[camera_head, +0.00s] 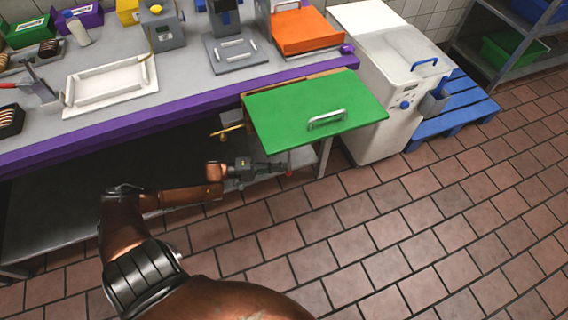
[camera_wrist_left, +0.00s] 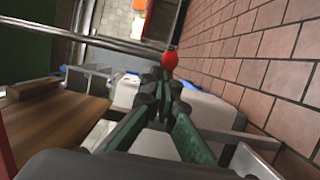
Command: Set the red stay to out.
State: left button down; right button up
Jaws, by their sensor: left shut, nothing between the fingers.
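A small red knob, which looks like the red stay (camera_head: 289,173), shows below the front of the green flap (camera_head: 300,112). In the left wrist view the red knob (camera_wrist_left: 170,60) is right at or just beyond my left fingertips, by a grey metal bar (camera_wrist_left: 90,37). I cannot tell whether fingertips and knob touch. My left gripper (camera_head: 280,169) is shut and empty, reaching in under the flap from the left; it also fills the middle of the left wrist view (camera_wrist_left: 163,80). The flap lies roughly level, its handle on top. My right gripper is not in view.
A yellow-ended lever (camera_head: 226,130) sits left of the flap. The purple-edged worktop (camera_head: 160,122) runs above my forearm and carries trays and machines. A white machine (camera_head: 385,120) and a blue pallet (camera_head: 460,115) stand right of the flap. The tiled floor in front is clear.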

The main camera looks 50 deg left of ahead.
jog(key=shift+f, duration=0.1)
